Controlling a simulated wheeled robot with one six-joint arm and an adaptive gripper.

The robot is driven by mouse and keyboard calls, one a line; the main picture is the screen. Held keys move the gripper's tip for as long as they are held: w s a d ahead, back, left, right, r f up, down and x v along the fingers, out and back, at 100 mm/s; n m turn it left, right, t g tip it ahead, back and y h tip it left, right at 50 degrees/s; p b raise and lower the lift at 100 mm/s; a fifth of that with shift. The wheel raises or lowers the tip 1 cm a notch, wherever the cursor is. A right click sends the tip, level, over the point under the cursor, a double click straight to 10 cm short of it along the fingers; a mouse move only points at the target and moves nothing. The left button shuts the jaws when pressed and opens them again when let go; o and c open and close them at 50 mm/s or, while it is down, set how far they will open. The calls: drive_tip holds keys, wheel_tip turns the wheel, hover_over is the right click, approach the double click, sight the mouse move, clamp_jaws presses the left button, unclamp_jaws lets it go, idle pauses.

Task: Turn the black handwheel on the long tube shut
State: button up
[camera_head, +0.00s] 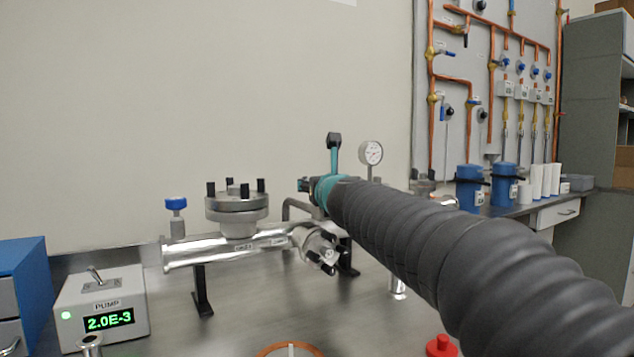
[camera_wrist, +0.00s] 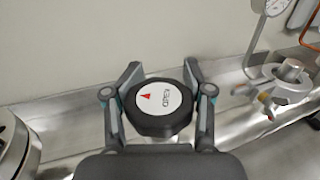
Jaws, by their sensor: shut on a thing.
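The black handwheel (camera_wrist: 158,110) with a white top disc and a red mark fills the middle of the wrist view. My gripper (camera_wrist: 158,103) has one finger on each side of it and is shut on its rim. In the head view my gripper (camera_head: 308,187) is partly hidden by my own arm, near the right end of the long steel tube (camera_head: 205,250); the handwheel is hidden there. A round gauge (camera_head: 371,153) stands just behind, and also shows at the top of the wrist view (camera_wrist: 272,6).
A flanged port (camera_head: 237,205) and a small blue knob (camera_head: 176,204) stand on the tube's left part. A pump box (camera_head: 102,305) reads 2.0E-3 at the left. A red knob (camera_head: 441,346) is at the front. Blue containers (camera_head: 470,187) stand farther back right.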

drive_tip(key=shift+d+f+m+t+h+p, duration=0.1)
drive_tip(key=shift+d+m+t+h+p, duration=0.1)
drive_tip(key=shift+m+h+p, duration=0.95)
drive_tip(key=shift+d+m+t+h+p, duration=0.1)
drive_tip(key=shift+m+t+h+p, duration=0.15)
drive_tip(key=shift+m+h, duration=1)
drive_tip(key=shift+d+m+g+h+p, duration=0.25)
drive_tip(key=shift+m+h, duration=0.25)
drive_tip(key=shift+h, duration=0.9)
drive_tip(key=shift+d+m+g+h+p, duration=0.15)
drive_tip(key=shift+m+h, duration=0.35)
drive_tip(key=shift+h, duration=0.9)
drive_tip(key=o, duration=1)
drive_tip(key=shift+s+a, duration=0.15)
drive_tip(key=shift+a, duration=0.05)
drive_tip(key=shift+d, duration=0.1)
drive_tip(key=v, duration=1.2)
drive_tip(key=shift+c, duration=0.4)
